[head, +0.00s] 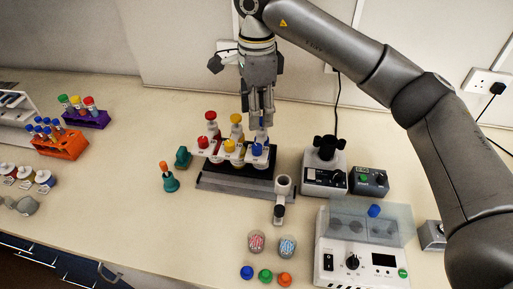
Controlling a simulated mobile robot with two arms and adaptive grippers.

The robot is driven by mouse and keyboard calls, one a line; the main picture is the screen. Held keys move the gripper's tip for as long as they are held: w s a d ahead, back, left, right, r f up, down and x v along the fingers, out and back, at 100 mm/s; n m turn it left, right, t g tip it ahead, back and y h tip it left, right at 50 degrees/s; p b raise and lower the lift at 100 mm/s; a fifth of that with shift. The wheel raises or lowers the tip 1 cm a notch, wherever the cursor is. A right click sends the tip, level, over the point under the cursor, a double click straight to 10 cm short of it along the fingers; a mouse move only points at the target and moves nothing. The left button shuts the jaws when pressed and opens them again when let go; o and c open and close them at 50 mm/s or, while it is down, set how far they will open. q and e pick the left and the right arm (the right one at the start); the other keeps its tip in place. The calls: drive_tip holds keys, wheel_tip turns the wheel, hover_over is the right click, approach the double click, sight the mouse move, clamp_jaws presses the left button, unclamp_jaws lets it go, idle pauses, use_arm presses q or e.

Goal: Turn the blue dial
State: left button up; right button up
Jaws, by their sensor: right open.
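A pipette stand (215,184) stands in the middle of the bench with three pipettes, marked red, yellow and blue. The blue dial (257,150) is on the front of the right-hand pipette in the stand. The dial itself is not between the fingers. My left gripper is not in view.
A black-topped device (325,175) and a small control box (369,181) stand right of the stand. A clear-lidded machine (362,250) is at the front right. Tip cups (256,242) and coloured caps (265,275) lie in front. Tube racks (62,145) are at the left.

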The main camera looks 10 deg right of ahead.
sight(257, 146)
wheel_tip(257, 146, down, 9)
drive_tip(key=p, duration=0.3)
drive_tip(key=shift+s, duration=0.1)
drive_tip(key=shift+f+p, duration=0.35)
drive_tip(key=shift+f, duration=0.35)
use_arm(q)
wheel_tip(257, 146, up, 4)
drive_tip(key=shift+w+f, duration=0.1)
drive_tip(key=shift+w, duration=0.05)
